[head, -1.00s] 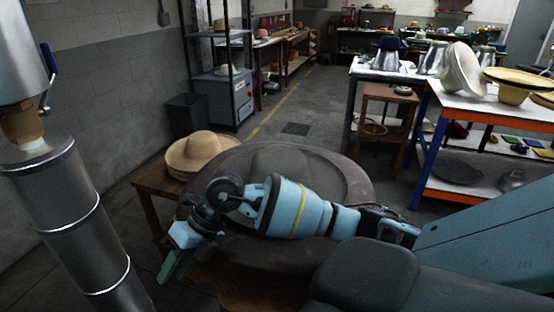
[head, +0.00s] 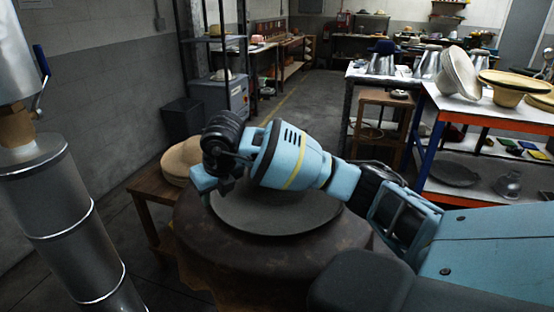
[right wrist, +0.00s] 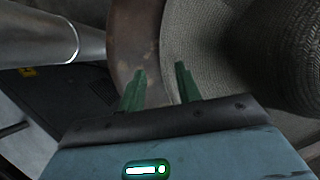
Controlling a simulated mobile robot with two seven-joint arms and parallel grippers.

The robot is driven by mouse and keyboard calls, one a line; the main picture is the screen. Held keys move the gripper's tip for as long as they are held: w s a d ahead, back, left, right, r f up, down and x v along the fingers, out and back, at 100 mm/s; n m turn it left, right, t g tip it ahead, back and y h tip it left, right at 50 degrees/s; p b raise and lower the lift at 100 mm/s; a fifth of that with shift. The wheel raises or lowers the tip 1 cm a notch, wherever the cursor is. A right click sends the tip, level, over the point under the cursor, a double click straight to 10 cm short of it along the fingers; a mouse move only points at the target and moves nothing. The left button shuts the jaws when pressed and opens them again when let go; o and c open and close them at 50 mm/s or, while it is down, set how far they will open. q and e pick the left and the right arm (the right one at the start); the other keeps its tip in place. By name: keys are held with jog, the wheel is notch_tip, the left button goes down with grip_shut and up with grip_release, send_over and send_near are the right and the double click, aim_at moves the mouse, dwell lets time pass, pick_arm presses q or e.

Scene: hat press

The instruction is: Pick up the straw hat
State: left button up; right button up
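A woven straw hat (right wrist: 195,35) lies in shadow in the right wrist view, its brim in the middle and its darker crown at the right. In the head view its grey brim (head: 275,218) lies on the round brown press (head: 215,255); the crown is hidden behind my right arm. My right gripper (right wrist: 160,82) is open and empty, its two green fingers apart near the brim's edge. I cannot tell if they touch the brim. In the head view the right gripper's body (head: 203,179) is over the brim's left side, its fingers hidden. My left gripper is not in view.
Tan straw hats (head: 179,160) sit on a low wooden table (head: 150,186) left of the press. A thick metal pipe (head: 65,215) stands at the left. A blue-and-orange bench (head: 480,115) with hats is at the right. The aisle floor behind is clear.

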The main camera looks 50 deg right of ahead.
aim_at(214, 206)
jog(key=shift+x, duration=2.6)
jog(key=shift+d, duration=0.1)
jog(key=shift+c, duration=0.4)
grip_shut()
